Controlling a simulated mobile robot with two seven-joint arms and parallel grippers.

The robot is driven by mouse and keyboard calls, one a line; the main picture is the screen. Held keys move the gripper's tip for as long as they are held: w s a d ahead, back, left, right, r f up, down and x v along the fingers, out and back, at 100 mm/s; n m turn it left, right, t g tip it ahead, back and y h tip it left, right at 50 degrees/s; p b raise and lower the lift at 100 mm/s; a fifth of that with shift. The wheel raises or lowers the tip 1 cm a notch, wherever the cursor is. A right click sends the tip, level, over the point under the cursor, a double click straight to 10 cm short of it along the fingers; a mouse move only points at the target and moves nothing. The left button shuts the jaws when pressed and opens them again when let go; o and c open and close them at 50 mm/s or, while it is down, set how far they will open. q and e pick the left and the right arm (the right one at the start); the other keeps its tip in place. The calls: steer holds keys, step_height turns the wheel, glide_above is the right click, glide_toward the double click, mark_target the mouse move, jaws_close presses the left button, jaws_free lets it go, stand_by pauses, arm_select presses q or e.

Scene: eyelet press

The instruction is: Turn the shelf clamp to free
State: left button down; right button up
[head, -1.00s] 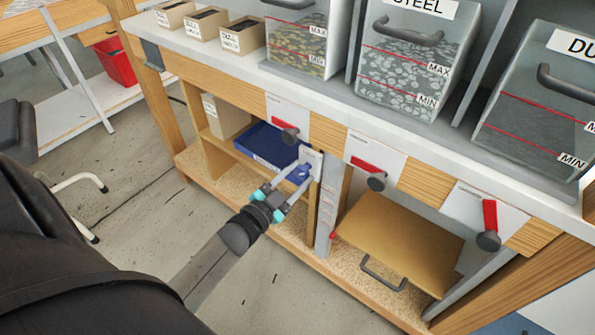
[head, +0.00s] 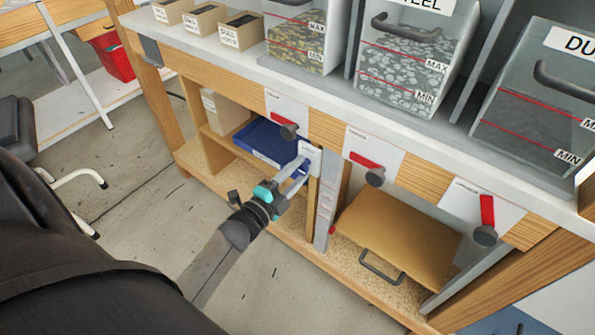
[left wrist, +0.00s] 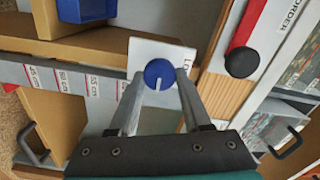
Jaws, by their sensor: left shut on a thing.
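The shelf clamp is a round blue knob (left wrist: 160,71) with a pale pointer line, in front of a white label plate (left wrist: 146,52). The plate also shows in the head view (head: 312,155), on the upright beside the ruler strip. My left gripper (head: 299,172) reaches it from the lower left. In the left wrist view its fingers (left wrist: 159,82) are shut on the knob, one on each side. The pointer line points down the picture, toward my palm. The fingers mostly hide the knob in the head view, and part of the plate's lettering is covered.
Red levers with dark knobs (head: 374,177) line the bench front, one close to the clamp. A blue tray (head: 258,143) lies on the shelf to the left. A ruler strip (head: 325,212) stands beside the clamp. A tan board (head: 400,232) is at lower right.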

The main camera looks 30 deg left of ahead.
arm_select(q)
steer(key=shift+m, duration=0.3)
arm_select(e)
steer(key=shift+w+r, duration=0.1)
steer(key=shift+r, duration=0.05)
arm_select(q)
steer(key=shift+c, duration=1.8)
jaws_free()
steer(key=shift+s, duration=0.1)
steer(key=shift+s, duration=0.3)
steer(key=s+a+p, duration=0.1)
steer(key=s+p, duration=0.2)
steer(key=s, duration=1.1)
steer(key=shift+s, duration=0.25)
arm_select(e)
steer(key=s+d+f+g, duration=0.1)
steer(key=s+f, duration=0.2)
steer(key=f, duration=0.3)
steer(key=shift+s+f, duration=0.3)
steer(key=shift+f, duration=0.1)
arm_select(q)
steer(key=shift+f+p, duration=0.1)
steer(key=shift+p, duration=0.2)
arm_select(e)
steer(key=shift+d, duration=0.15)
